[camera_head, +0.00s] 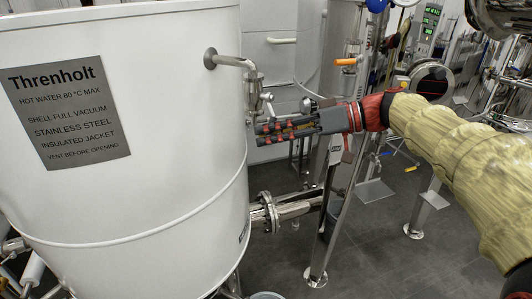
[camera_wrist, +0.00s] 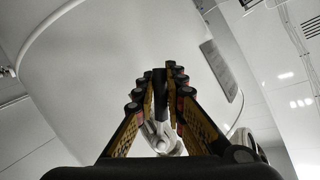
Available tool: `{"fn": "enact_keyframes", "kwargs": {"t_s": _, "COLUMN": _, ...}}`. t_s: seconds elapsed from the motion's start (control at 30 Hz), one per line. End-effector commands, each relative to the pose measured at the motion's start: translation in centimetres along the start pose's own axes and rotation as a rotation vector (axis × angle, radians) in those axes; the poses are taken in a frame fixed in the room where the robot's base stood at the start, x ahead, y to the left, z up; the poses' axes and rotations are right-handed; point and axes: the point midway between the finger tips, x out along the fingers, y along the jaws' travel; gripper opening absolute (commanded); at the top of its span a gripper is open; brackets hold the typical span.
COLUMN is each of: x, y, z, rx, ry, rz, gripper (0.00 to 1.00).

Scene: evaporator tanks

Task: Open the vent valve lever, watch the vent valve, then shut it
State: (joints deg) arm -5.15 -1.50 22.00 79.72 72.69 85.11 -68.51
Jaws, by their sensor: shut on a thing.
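The vent valve (camera_head: 254,92) is a metal fitting at the end of a short bent pipe on the right side of the white tank (camera_head: 150,190). My gripper (camera_head: 268,130) reaches in from the right, just below the valve. In the wrist view my gripper (camera_wrist: 159,75) has its two fingers closed around a dark upright bar, the vent valve lever (camera_wrist: 159,92). The silvery valve body (camera_wrist: 161,136) shows below it, between the fingers. In the head view the fingers hide most of the lever, and I cannot tell its angle there.
A grey plate marked "Threnholt" (camera_head: 66,112) is on the tank. A flanged pipe (camera_head: 285,208) leaves the tank below my gripper. A steel post (camera_head: 330,220) stands close under my wrist. Other pipework and equipment (camera_head: 430,75) fill the back right.

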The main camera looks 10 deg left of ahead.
Motion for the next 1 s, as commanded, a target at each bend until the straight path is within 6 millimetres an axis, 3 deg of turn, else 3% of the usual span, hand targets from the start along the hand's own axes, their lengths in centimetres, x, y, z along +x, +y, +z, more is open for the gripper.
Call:
{"fn": "enact_keyframes", "kwargs": {"t_s": 0.03, "x": 0.2, "y": 0.8, "z": 0.7, "rx": -0.044, "ry": -0.008, "rz": 0.02, "gripper": 0.0}}
{"fn": "enact_keyframes", "kwargs": {"t_s": 0.5, "x": -0.5, "y": 3.4, "z": 0.0, "rx": -0.364, "ry": -0.06, "rz": 0.171, "gripper": 0.0}}
{"fn": "enact_keyframes", "kwargs": {"t_s": 1.0, "x": -0.9, "y": 4.1, "z": -0.5, "rx": -0.471, "ry": -0.08, "rz": 0.222, "gripper": 0.0}}
